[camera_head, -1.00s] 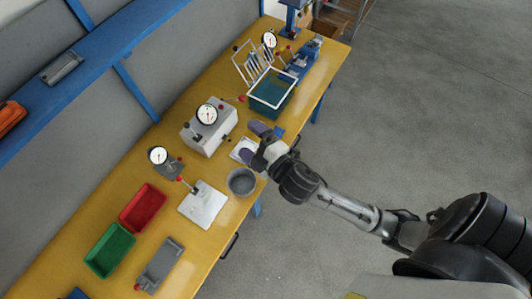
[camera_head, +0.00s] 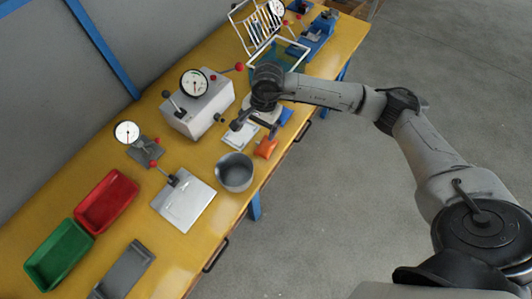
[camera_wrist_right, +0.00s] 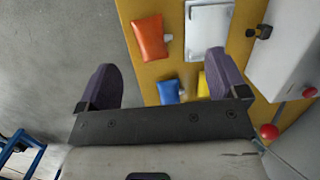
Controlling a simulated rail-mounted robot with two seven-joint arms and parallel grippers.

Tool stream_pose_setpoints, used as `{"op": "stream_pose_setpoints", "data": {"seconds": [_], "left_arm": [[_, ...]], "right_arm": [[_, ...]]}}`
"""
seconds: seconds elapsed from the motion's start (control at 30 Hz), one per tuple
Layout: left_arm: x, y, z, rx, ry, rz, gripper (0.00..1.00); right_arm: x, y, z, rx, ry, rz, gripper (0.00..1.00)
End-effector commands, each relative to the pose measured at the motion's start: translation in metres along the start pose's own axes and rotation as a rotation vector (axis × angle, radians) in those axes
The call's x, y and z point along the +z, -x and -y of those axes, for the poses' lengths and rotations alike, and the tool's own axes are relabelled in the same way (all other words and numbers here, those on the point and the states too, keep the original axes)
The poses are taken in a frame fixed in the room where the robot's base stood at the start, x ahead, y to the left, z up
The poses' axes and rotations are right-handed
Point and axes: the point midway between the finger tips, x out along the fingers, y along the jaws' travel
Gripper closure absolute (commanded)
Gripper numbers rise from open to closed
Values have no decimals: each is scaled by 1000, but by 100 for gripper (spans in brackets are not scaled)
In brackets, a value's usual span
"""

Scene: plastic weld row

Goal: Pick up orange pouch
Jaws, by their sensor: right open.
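The orange pouch (camera_head: 266,148) lies on the yellow bench near its front edge, just right of the grey bowl. In the right wrist view the orange pouch (camera_wrist_right: 150,38) shows whole, beyond the fingertips and between their lines. My right gripper (camera_head: 256,128) hangs above the bench, a little behind the pouch, pointing down. The gripper is apart from the pouch. My left gripper is not in view.
A blue pouch (camera_wrist_right: 169,91) and a yellow pouch (camera_wrist_right: 203,84) lie near the orange one, beside a white plate (camera_wrist_right: 208,30). The grey bowl (camera_head: 234,172) stands to the left. A gauge box (camera_head: 198,105) stands behind. Red (camera_head: 107,201) and green (camera_head: 59,255) bins are farther left.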

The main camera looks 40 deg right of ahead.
Motion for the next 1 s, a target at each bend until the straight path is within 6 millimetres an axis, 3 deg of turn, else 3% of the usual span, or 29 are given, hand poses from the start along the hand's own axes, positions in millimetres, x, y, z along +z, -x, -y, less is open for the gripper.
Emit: {"op": "stream_pose_setpoints", "data": {"seconds": [0.03,0.1,0.23,0.63,1.0], "left_arm": [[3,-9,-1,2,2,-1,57],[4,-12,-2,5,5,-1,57],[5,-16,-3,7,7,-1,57],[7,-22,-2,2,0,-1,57],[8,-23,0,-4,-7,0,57]], "right_arm": [[-17,-2,-3,24,2,-60,8],[-31,0,-6,52,9,-118,8],[-46,-5,-11,86,10,-173,8],[-59,-65,-17,90,10,-181,8],[-63,-82,-19,89,10,-181,8]]}}
